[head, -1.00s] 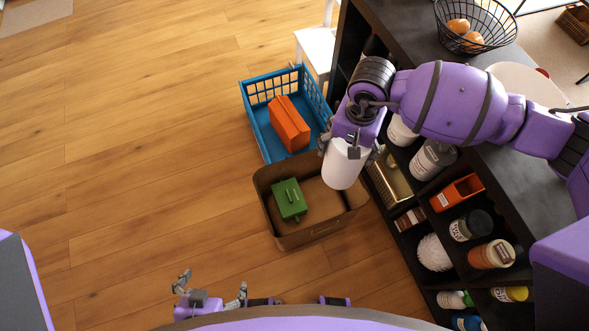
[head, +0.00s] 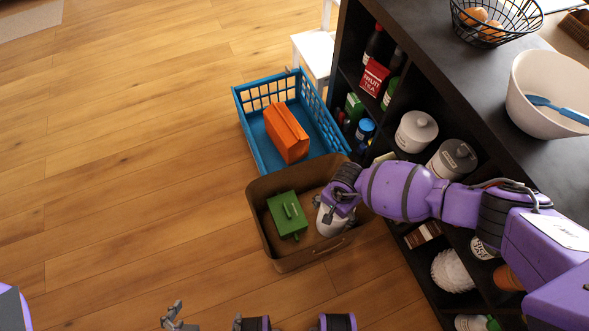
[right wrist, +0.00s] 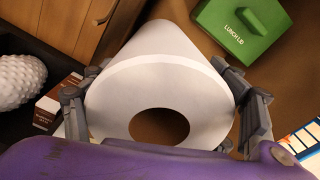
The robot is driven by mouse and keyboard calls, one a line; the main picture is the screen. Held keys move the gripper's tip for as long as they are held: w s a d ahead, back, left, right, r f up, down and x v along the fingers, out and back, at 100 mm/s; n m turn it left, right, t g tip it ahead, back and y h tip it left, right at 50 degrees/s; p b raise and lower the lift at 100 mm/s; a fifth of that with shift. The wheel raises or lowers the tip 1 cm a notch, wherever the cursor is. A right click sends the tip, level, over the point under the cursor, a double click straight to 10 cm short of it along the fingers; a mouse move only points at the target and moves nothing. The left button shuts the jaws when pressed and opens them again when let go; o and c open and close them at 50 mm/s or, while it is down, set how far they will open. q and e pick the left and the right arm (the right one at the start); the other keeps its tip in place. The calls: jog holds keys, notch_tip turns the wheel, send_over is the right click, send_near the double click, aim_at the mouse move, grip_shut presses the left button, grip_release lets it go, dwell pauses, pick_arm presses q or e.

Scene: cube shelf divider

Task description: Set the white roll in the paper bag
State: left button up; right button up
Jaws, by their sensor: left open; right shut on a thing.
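The white roll (head: 329,228) is a white paper cylinder with a hollow core. My right gripper (head: 336,211) is shut on it, and the right wrist view shows the roll (right wrist: 165,72) between the fingers. The roll is inside the opening of the brown paper bag (head: 290,262), at its right side. I cannot tell whether it touches the bottom. A green lunch box (head: 288,214) lies in the left part of the bag. My left gripper (head: 178,318) is open and empty at the bottom edge of the head view, partly cut off.
A blue plastic basket (head: 262,160) with an orange box (head: 287,132) stands just behind the bag. A dark shelf (head: 455,75) with jars, bottles and boxes rises close on the right. The wooden floor on the left is clear.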

pick_arm(q)
jog(key=shift+s+f+b, duration=0.5)
jog(key=shift+f+b, duration=0.15)
jog(key=shift+f, duration=0.05)
pick_arm(e)
notch_tip(320, 180, down, 4)
jog(key=shift+f, duration=0.25)
pick_arm(q)
jog(key=shift+s+f, duration=0.1)
pick_arm(e)
jog(key=shift+f, duration=0.2)
jog(key=o, duration=1.4)
pick_arm(q)
jog(key=shift+a, duration=0.1)
pick_arm(e)
jog(key=shift+r, duration=0.1)
